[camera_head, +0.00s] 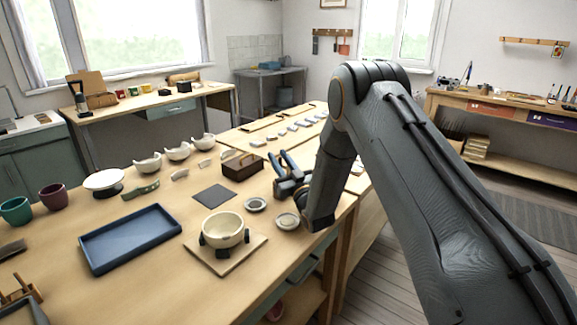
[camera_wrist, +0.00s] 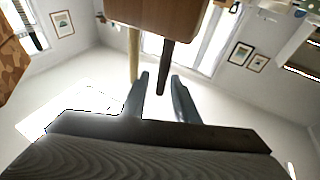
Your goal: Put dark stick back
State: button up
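In the wrist view a dark brown stick (camera_wrist: 166,62) sticks out from the edge of a brown wooden block (camera_wrist: 160,15). Its free end shows between the two fingers of my gripper (camera_wrist: 160,76), with a visible gap on each side. I cannot tell its depth relative to the fingertips. A pale stick (camera_wrist: 133,52) comes out of the same block, left of the dark one. In the head view my gripper (camera_head: 279,160) has its blue-grey fingers spread, just right of a small brown wooden box (camera_head: 242,168) on the bench. I cannot make out the sticks there.
The bench (camera_head: 140,290) also carries a blue tray (camera_head: 130,238), a cream bowl (camera_head: 223,230) on a stand, a dark square mat (camera_head: 214,196) and two small round dishes (camera_head: 255,204) close to my arm. White broken bowls (camera_head: 178,151) stand behind. Bare wood lies at the front.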

jog(key=shift+s+d, duration=0.1)
jog(key=shift+s, duration=0.05)
jog(key=s+d+b, duration=0.2)
jog(key=s+d, duration=0.4)
jog(key=s, duration=0.5)
jog(key=s+d+f+m+g+h, duration=0.2)
jog(key=s+d+f+g+h, duration=0.15)
jog(key=d, duration=0.25)
jog(key=s+d+f+m+g+h, duration=0.1)
jog(key=s+d+f+g+h, duration=0.15)
jog(key=d+g+h, duration=0.3)
jog(key=s+d+m+g, duration=0.1)
jog(key=s+g, duration=0.3)
jog(key=s, duration=1)
jog(key=s+d+r+m+g+h, duration=0.1)
jog(key=s+d+g, duration=0.3)
jog(key=s, duration=1)
jog(key=shift+s+d+m+g, duration=0.15)
jog(key=shift+d+m+g, duration=0.25)
jog(key=shift+g, duration=0.4)
